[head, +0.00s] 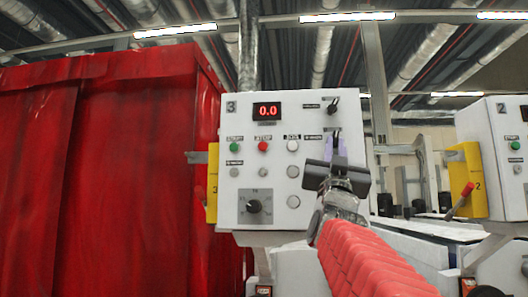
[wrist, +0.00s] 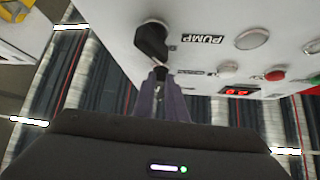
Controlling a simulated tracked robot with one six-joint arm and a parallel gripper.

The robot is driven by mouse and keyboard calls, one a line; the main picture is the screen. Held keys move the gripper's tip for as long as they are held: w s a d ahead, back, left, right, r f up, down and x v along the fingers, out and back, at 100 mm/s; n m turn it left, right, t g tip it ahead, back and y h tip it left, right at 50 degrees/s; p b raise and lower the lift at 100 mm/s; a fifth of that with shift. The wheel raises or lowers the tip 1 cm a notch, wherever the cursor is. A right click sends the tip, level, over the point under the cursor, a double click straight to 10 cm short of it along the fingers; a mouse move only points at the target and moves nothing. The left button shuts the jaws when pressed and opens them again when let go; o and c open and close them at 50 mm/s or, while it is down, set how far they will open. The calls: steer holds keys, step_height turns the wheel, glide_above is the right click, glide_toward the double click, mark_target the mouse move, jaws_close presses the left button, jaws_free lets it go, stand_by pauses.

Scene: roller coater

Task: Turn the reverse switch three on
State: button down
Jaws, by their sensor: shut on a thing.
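The panel marked 3 (head: 285,215) is a white box with a red 0.0 display. Its middle right-hand switch, the reverse switch (head: 335,132), is black and partly covered by my purple fingers. My gripper (head: 336,148) is shut on this switch, straight in front of the panel. In the wrist view, my gripper (wrist: 159,76) has its fingertips at the panel face, close together, hiding most of the switch. I cannot tell clearly which way its handle points.
Another black switch (head: 334,105) sits above. A black pump knob (wrist: 153,42) is close to my fingertips. Green (head: 234,147), red (head: 263,146) and white (head: 292,146) buttons lie left. A red curtain (head: 100,170) fills the left; panel 2 (head: 497,150) stands right.

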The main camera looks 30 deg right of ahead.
steer(key=shift+w+a+r+m+g+h, duration=0.1)
steer(key=shift+m+g+h, duration=0.45)
steer(key=shift+m+g, duration=0.5)
steer(key=shift+w+a+r+m+g+h, duration=0.15)
steer(key=shift+m+g+h, duration=0.35)
steer(key=shift+m+g, duration=0.6)
steer(key=shift+s+a+f+m+g+h, duration=0.1)
steer(key=shift+m+g+h, duration=0.55)
steer(key=shift+m, duration=0.7)
steer(key=shift+r+m+g, duration=0.1)
steer(key=shift+m+g, duration=0.4)
steer(key=shift+m, duration=0.2)
steer(key=c, duration=1.8)
jaws_free()
steer(key=shift+w, duration=0.1)
steer(key=shift+f, duration=0.2)
steer(key=v, duration=1.3)
steer(key=shift+a, duration=0.3)
steer(key=shift+f, duration=0.15)
